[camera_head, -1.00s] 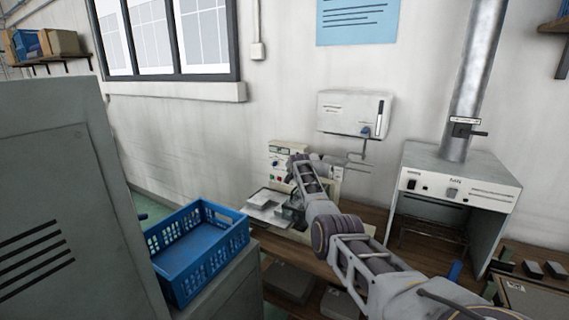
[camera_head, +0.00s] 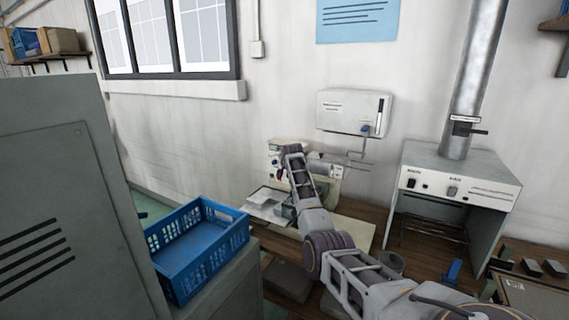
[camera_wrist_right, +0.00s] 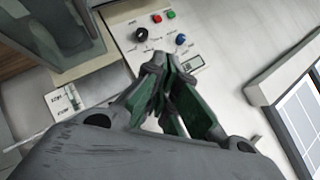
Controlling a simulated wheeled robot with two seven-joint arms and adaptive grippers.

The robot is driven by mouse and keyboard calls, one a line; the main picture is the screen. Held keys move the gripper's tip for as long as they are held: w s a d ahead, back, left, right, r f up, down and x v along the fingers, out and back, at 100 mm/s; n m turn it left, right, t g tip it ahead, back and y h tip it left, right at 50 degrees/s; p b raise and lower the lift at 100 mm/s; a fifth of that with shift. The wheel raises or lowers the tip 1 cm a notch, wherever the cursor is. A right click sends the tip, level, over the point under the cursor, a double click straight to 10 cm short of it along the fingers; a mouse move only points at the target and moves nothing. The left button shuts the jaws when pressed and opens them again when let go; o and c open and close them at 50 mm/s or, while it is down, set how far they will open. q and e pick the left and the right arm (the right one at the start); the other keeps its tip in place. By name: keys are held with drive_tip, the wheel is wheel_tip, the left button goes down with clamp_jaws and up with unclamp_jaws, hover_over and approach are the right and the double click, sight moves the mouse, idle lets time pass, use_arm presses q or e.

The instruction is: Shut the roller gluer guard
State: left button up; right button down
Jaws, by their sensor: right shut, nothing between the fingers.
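The roller gluer stands on the bench against the wall, its cream control panel (camera_head: 274,152) partly hidden by my right arm. In the right wrist view the panel (camera_wrist_right: 128,22) shows a black knob and red, green and blue buttons. A grey see-through box-like part (camera_wrist_right: 62,35), which looks like the guard, is at the upper left there. I cannot tell how far open it is. My right gripper (camera_wrist_right: 168,63) is shut and empty, with its green-padded fingers in front of the panel. Any contact is unclear. My left gripper is out of view.
A blue crate (camera_head: 205,240) sits on a grey cabinet at the left. A grey hood unit (camera_head: 450,175) with a duct stands on the bench at the right. A white box (camera_head: 350,112) hangs on the wall behind. Pale sheets (camera_head: 265,208) lie by the gluer.

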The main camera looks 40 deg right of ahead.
drive_tip(key=shift+s+a+r, duration=0.15)
drive_tip(key=shift+a+r, duration=0.55)
drive_tip(key=shift+r, duration=0.05)
